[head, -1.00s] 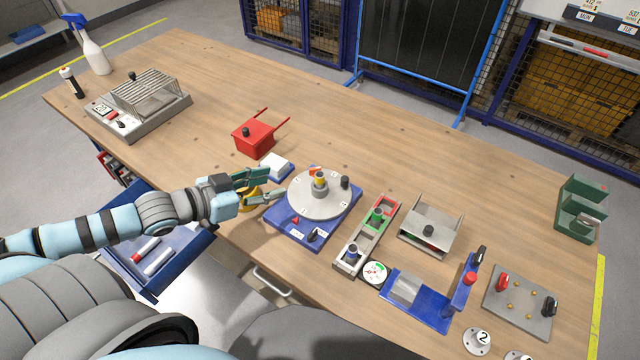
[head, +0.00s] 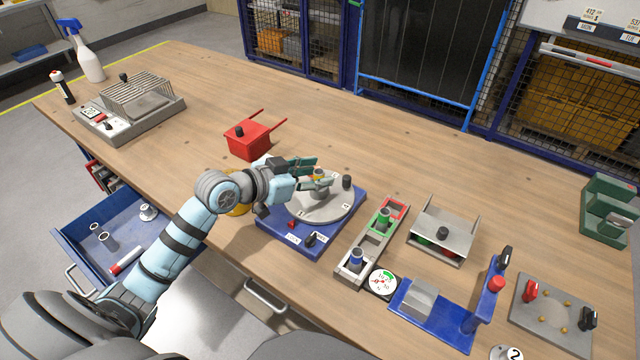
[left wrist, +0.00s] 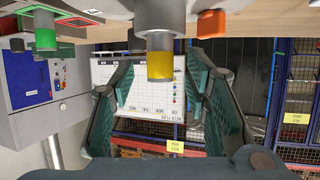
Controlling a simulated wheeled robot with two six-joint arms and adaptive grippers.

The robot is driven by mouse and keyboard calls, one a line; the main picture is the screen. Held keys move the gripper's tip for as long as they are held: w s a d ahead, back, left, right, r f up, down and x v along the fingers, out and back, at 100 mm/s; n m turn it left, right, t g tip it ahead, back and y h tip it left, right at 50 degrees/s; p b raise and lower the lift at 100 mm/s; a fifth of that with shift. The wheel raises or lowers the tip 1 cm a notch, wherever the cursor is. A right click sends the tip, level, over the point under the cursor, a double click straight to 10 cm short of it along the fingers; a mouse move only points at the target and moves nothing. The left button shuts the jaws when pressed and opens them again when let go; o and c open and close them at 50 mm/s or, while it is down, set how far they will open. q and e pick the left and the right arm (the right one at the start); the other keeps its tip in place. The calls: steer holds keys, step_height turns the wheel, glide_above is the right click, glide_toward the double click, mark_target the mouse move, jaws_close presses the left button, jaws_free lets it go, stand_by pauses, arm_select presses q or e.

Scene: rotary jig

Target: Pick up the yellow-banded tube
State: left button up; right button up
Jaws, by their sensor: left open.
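The yellow-banded tube (head: 320,177) stands upright on the grey round disc (head: 325,212) of the blue-based rotary jig (head: 283,240). In the left wrist view, which is upside down, the tube's yellow end (left wrist: 160,66) shows between the two fingers. My left gripper (head: 313,174) is open at the tube, one finger to either side. It also shows in the left wrist view (left wrist: 160,75). I cannot tell whether either finger touches the tube. The fingers partly hide the tube in the head view. My right gripper is out of view.
A black knob (head: 347,181) stands on the disc's right side. A red box (head: 246,140) is behind my left arm. A rack with green and blue tubes (head: 370,241) lies right of the jig. An open blue drawer (head: 85,220) is below. The table's back middle is clear.

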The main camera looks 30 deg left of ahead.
arm_select(q)
steer(key=shift+s, duration=0.1)
jaws_close()
steer(key=shift+r, duration=0.1)
